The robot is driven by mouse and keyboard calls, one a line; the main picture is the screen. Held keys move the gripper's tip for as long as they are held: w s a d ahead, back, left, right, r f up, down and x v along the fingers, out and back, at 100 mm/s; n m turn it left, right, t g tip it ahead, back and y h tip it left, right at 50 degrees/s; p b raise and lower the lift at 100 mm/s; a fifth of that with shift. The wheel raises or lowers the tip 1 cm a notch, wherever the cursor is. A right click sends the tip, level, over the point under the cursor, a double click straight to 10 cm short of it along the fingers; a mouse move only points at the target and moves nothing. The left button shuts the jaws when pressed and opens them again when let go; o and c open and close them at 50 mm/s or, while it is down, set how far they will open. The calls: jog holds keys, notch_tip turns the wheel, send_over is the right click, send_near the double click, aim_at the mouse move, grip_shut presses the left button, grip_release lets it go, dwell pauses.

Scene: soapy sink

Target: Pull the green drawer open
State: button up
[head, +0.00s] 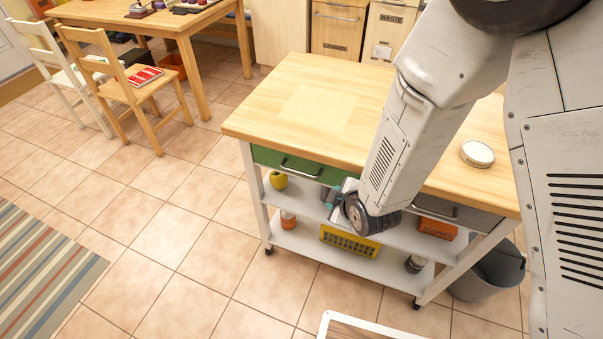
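The green drawer (262,155) is on the left of the front side of a wooden-topped kitchen cart (330,95). It looks shut, flush with the cart front. Its dark bar handle (300,171) shows on its face. My arm comes down from the upper right and hides the right end of the drawer. My gripper (338,194) is at the wrist's lower left, in front of the cart, below and right of the handle. It looks apart from the handle. The wrist hides much of it, and its fingers are too small to judge.
A grey drawer (455,210) sits to the right of the green one. A round tin (477,154) lies on top. A grey bin (485,275) stands right.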

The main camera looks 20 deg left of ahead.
aim_at(302, 173)
jog(key=w+a+n+t+y, duration=0.1)
jog(key=a+n, duration=0.1)
jog(key=a, duration=0.1)
jog(key=w+a+n+t+y, duration=0.2)
jog(key=a, duration=0.2)
jog(key=w+a+n+t+y, duration=0.2)
jog(key=a, duration=0.1)
jog(key=shift+a+r+n, duration=0.2)
jog(key=shift+a+n, duration=0.1)
jog(key=shift+a, duration=0.1)
grip_shut()
